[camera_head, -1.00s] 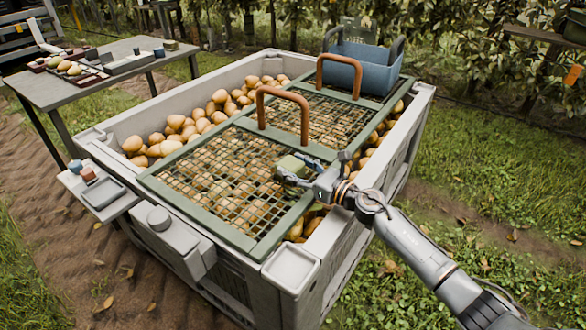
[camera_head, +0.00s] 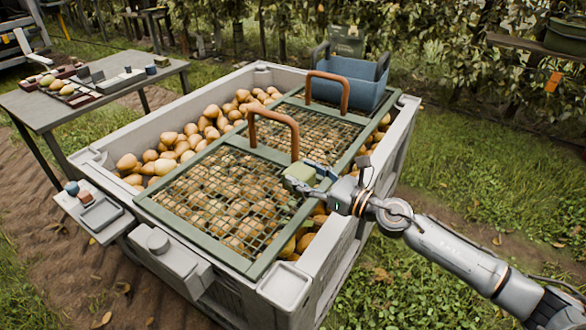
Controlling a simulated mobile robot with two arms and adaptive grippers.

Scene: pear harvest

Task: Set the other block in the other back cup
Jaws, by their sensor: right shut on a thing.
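My right gripper (camera_head: 313,172) is shut on a pale green block (camera_head: 299,173). It holds the block over the right side of the mesh lid (camera_head: 262,270), just by the foot of the near brown handle (camera_head: 276,118). The gripper partly hides the block, and I cannot tell the exact gap to the mesh below. I cannot make out which part is a back cup, nor the other block. My left gripper is not in view.
The lid covers part of a grey bin (camera_head: 182,262) of pears. A blue carrier (camera_head: 357,78) stands at its back end. A side shelf (camera_head: 93,211) with small blue and red items juts out left. A grey table (camera_head: 50,112) with trays stands behind left. Grass lies right.

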